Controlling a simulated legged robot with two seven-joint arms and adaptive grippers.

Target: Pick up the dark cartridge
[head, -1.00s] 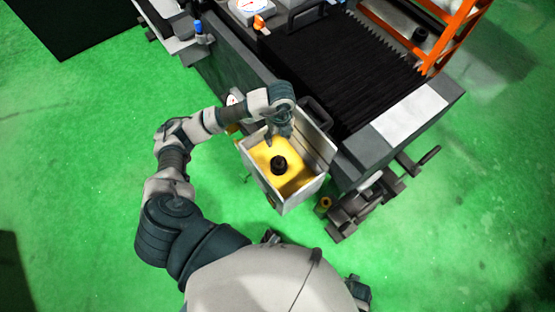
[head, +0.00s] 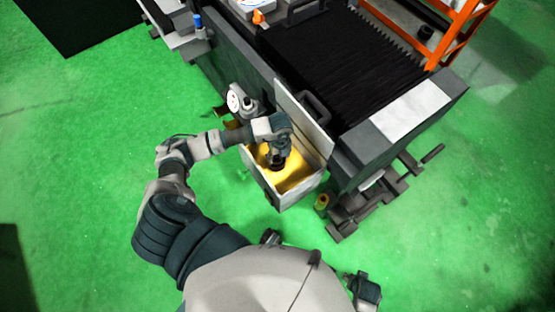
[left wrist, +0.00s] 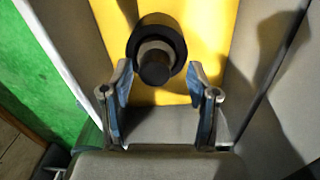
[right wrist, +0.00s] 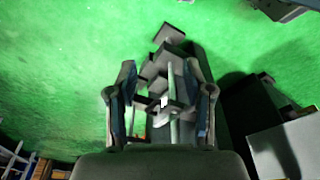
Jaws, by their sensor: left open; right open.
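The dark cartridge (left wrist: 157,35) stands on the yellow floor of an open box (head: 259,178) at the machine's side. In the left wrist view it is a black round body with a narrower stub pointing toward the camera. My left gripper (left wrist: 160,70) is open and empty, with its fingertips just short of the body and the stub end between them; I see no contact. In the head view, my left gripper (head: 276,163) is over the box and mostly hides the cartridge. My right gripper (right wrist: 159,68) is open and empty, facing the green floor and machine parts.
The box has pale walls and a raised lid (head: 303,120) on the machine side. The grinder (head: 345,70) fills the upper right, with a handwheel assembly (head: 365,200) right of the box. Green floor is clear at left.

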